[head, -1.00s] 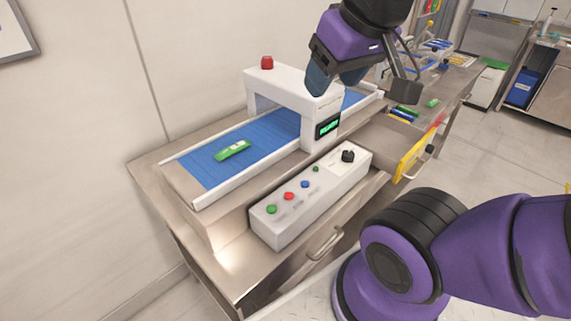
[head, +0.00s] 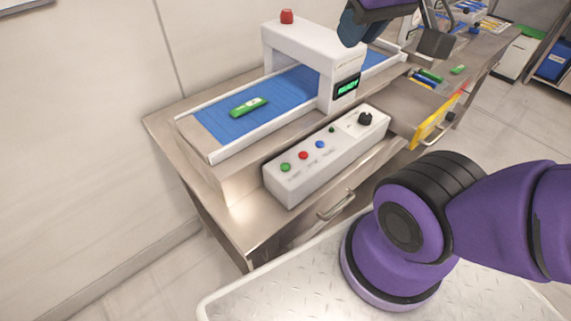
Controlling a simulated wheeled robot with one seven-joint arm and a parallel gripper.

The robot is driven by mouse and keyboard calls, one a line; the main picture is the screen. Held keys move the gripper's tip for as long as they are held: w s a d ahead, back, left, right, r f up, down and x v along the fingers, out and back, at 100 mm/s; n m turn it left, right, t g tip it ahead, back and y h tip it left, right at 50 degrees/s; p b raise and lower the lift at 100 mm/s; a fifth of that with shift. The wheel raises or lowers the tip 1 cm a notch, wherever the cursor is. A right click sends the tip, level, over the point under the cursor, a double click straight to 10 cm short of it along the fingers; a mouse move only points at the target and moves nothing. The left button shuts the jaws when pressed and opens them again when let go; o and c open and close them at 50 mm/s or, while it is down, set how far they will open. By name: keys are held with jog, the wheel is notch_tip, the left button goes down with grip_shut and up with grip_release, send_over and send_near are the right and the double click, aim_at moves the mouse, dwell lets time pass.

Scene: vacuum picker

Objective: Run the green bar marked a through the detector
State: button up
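The green bar (head: 249,107) lies flat on the blue conveyor belt (head: 224,122), to the left of the detector arch. A letter on it is too small to read. The white detector (head: 318,60) spans the belt, with a red lamp (head: 287,17) on top and a small screen (head: 347,86) reading READY in green. The white control box (head: 329,155) in front carries a green button (head: 285,167), a red button (head: 303,155), a blue button (head: 320,144) and a black knob (head: 365,118). My gripper (head: 352,32) is at the top edge, above the detector's right end, partly cut off; its opening is unclear.
An open drawer (head: 436,121) with a yellow front juts out right of the control box, holding several coloured bars. My arm fills the lower right. The belt left of the arch is otherwise clear.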

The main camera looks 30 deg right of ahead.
grip_shut()
dwell(1.4)
